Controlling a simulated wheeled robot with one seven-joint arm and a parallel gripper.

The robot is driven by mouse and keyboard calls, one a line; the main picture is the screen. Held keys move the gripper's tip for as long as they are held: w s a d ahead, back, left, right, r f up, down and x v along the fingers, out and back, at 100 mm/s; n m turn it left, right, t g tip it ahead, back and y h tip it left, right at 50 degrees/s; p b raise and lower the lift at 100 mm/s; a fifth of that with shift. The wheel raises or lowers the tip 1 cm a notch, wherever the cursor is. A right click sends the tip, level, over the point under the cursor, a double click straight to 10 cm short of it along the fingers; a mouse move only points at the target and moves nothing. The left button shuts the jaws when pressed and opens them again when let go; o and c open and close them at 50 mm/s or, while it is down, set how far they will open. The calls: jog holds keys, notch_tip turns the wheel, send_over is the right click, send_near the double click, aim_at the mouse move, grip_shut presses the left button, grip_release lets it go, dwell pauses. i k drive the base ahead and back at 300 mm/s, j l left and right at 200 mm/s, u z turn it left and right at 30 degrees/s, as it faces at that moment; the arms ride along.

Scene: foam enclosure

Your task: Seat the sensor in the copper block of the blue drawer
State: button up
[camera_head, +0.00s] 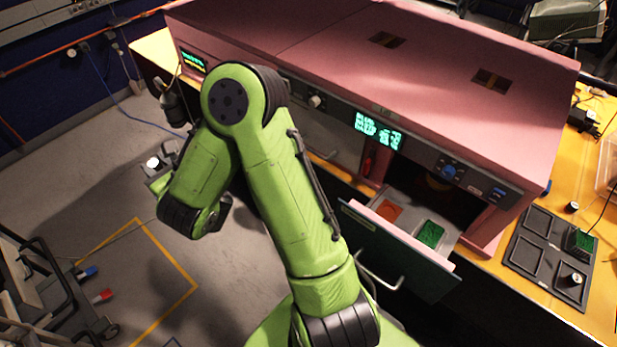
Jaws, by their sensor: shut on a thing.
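My gripper (172,102) is at the left, dark and small in the picture, in front of the left end of the pink cabinet. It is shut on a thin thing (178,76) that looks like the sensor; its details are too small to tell. An open drawer (403,250) sticks out of the cabinet at the right, well away from my gripper. Its front looks dark teal. An orange-red copper-coloured block (389,210) lies in its left part and a green block (430,234) in its right part. Any hole in the copper block is too small to see.
The pink cabinet (420,75) has a control panel with a lit display (378,131). A black compartment tray (534,257) lies on the yellow bench at the right. A trolley (50,290) stands at the lower left. Grey floor at the left is open. My arm hides part of the cabinet front.

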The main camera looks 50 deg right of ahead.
aim_at(387, 213)
jog(key=i, duration=1.55)
jog(key=i+j+z, duration=0.15)
jog(key=z, duration=0.3)
jog(key=i+j+z, duration=0.15)
jog(key=z, duration=0.3)
jog(key=i+j+z, duration=0.1)
jog(key=j+z, duration=0.2)
jog(key=z, duration=0.15)
jog(key=i+j+z, duration=0.1)
jog(key=j+z, duration=0.2)
jog(key=z, duration=0.15)
jog(key=j+z, duration=0.25)
jog(key=z, duration=0.2)
jog(key=j+z, duration=0.3)
jog(key=z, duration=0.15)
